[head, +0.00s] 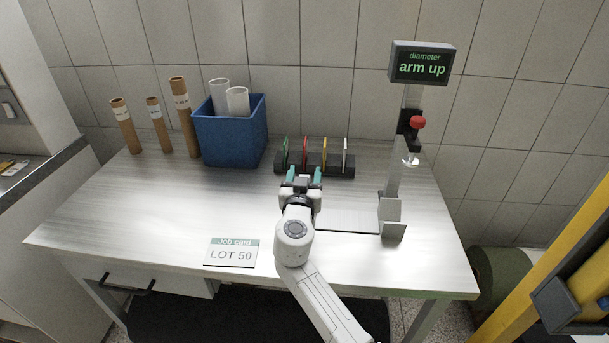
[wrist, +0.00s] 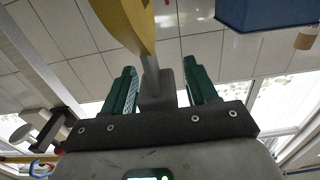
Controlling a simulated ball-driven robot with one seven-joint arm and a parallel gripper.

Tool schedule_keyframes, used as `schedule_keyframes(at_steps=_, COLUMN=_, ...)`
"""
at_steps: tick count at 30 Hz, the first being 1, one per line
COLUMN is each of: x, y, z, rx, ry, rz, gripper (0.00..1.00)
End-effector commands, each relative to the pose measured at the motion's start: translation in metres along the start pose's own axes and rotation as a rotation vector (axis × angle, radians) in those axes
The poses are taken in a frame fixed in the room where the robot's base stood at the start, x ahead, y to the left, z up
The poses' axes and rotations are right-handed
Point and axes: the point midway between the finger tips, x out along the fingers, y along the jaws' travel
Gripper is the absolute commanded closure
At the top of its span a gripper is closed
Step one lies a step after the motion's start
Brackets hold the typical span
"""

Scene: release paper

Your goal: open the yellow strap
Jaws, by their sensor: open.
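My gripper (head: 304,176) is open, with teal fingers, in front of a dark rack (head: 348,170) at the back of the table. The rack holds thin upright pieces, among them a yellow one (head: 323,151). I cannot tell whether this is the yellow strap; no strap is clear in the head view. In the wrist view, a yellow flat piece (wrist: 127,22) looms large at the top. A pale stem (wrist: 150,66) and grey block show between my open green fingers (wrist: 160,88). I cannot tell whether the fingers touch it.
A blue bin (head: 230,142) with white tubes and several brown tubes (head: 184,115) stand at the back left. A stand with an "arm up" display (head: 423,64) rises at right. A job card (head: 231,252) lies at front. The table's left middle is clear.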

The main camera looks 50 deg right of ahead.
Motion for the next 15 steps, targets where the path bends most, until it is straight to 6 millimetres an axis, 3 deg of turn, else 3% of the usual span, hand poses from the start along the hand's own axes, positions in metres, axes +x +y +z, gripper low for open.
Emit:
schedule_keyframes(at_steps=2, x=-0.0001, y=0.0, z=0.0, rx=0.0, ry=0.0, rz=0.0, gripper=0.43)
schedule_keyframes(at_steps=15, x=-0.0004, y=-0.0001, z=0.0001, rx=0.0, ry=0.0, rz=0.0, gripper=0.84)
